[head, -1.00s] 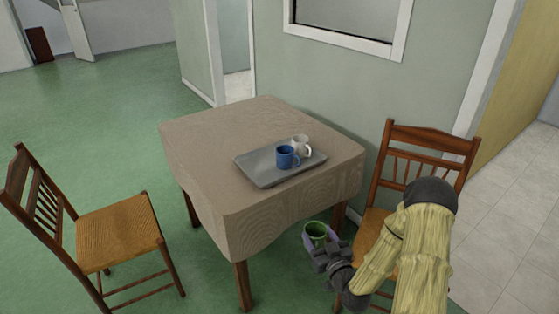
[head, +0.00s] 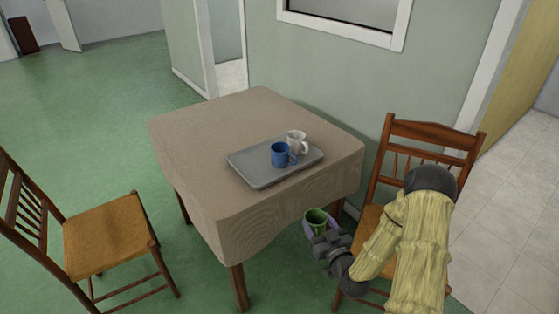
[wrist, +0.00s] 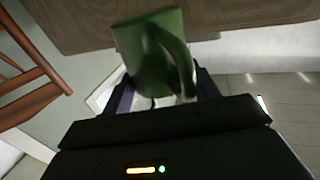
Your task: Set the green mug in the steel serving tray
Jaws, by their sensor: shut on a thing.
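The green mug (head: 317,220) is held in my gripper (head: 319,229), in front of the table's near right side and lower than the tabletop. In the wrist view the mug (wrist: 150,52) stands between the fingers of my gripper (wrist: 160,92), with its handle toward the camera. The grey steel serving tray (head: 250,171) lies on the cloth-covered table. A blue mug (head: 280,155) and a white mug (head: 297,141) stand in the tray toward its right part. The left part of the tray is bare.
The table (head: 205,130) has a brown cloth hanging over its edges. A wooden chair (head: 428,140) stands at the right, partly behind my arm. Another chair (head: 105,240) stands at the left. Green floor (head: 90,120) is open at the left.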

